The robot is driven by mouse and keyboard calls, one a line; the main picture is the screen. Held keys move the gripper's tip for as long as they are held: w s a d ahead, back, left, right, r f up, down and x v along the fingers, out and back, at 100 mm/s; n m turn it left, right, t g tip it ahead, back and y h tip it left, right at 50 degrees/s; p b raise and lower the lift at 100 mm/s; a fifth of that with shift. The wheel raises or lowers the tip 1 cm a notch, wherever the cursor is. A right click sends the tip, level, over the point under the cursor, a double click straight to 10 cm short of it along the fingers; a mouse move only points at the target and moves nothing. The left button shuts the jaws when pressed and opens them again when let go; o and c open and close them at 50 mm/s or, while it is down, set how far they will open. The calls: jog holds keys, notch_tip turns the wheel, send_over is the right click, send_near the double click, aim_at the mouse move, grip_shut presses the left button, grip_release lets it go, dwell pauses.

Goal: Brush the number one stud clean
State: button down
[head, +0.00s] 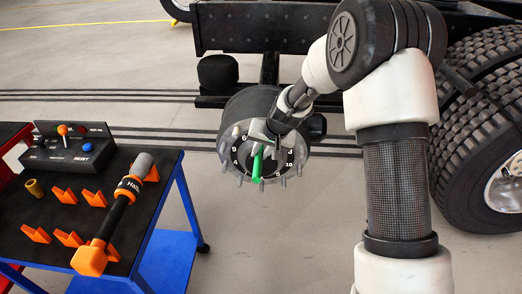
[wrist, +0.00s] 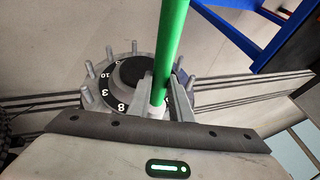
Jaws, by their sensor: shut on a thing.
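The wheel hub (head: 238,110) with a ring of several grey studs and a numbered dark face is at the middle of the head view. In the wrist view the hub (wrist: 130,73) lies behind my fingers, with 10, 3 and 8 readable. I cannot make out which stud is number one. My gripper (head: 259,147) is in front of the hub face, shut on a green rod-shaped brush handle (head: 257,169). In the wrist view the green handle (wrist: 170,45) stands between the fingertips (wrist: 161,88). The bristles are not clearly visible, and I cannot tell whether the brush touches a stud.
A blue-framed cart (head: 172,225) stands at left. On its top are a black and orange wrench (head: 118,210), orange holders (head: 65,195), a brass socket (head: 34,188) and a control box (head: 75,148). Large truck tyres (head: 460,165) stand at right. Floor between cart and hub is clear.

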aim_at(258, 170)
dwell(0.3)
jog(key=shift+w+p, duration=0.3)
jog(key=shift+w, duration=1.6)
jog(key=shift+s+b, duration=0.35)
jog(key=shift+s, duration=3)
jog(key=shift+s+a, duration=0.15)
jog(key=shift+s, duration=2.35)
